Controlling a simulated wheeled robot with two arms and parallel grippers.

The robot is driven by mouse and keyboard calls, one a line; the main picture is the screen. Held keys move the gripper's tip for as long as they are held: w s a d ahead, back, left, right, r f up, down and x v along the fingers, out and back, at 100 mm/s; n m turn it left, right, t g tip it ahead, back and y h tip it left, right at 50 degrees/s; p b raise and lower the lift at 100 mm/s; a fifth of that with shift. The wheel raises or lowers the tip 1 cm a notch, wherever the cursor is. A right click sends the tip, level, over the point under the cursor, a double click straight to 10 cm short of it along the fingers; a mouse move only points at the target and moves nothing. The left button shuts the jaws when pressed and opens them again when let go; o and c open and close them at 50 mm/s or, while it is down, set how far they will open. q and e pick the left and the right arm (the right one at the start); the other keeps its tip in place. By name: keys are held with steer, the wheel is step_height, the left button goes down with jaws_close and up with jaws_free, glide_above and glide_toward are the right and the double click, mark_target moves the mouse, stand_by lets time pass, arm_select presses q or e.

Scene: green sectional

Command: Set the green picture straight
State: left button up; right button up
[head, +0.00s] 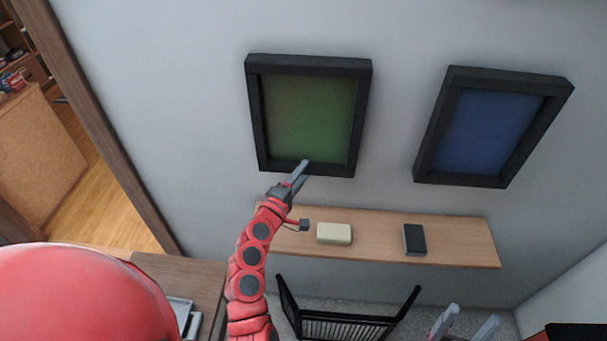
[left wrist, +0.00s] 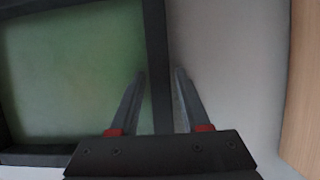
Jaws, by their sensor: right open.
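The green picture (head: 308,118) hangs on the wall in a thick black frame. In the head view its lower edge runs roughly parallel to the shelf below; any small tilt is hard to judge. My left gripper (head: 304,171) is at the frame's lower bar, near its middle. In the left wrist view my left gripper's fingers (left wrist: 160,72) are apart, one on each side of the black bar (left wrist: 157,50); whether they touch it I cannot tell. My right gripper (head: 466,324) is open and empty at the lower right, away from the picture.
A blue picture (head: 490,130) in a black frame hangs to the right. A wooden shelf (head: 375,240) below carries a cream block (head: 334,233) and a dark box (head: 414,239). A black rack (head: 345,325) stands beneath. A doorway is at left.

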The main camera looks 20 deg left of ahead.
arm_select(q)
steer(key=shift+o, duration=0.8)
steer(key=shift+s, duration=0.15)
steer(key=s+a+b, duration=0.1)
steer(key=s+a, duration=0.1)
steer(key=s, duration=1.5)
steer(key=shift+b, duration=0.4)
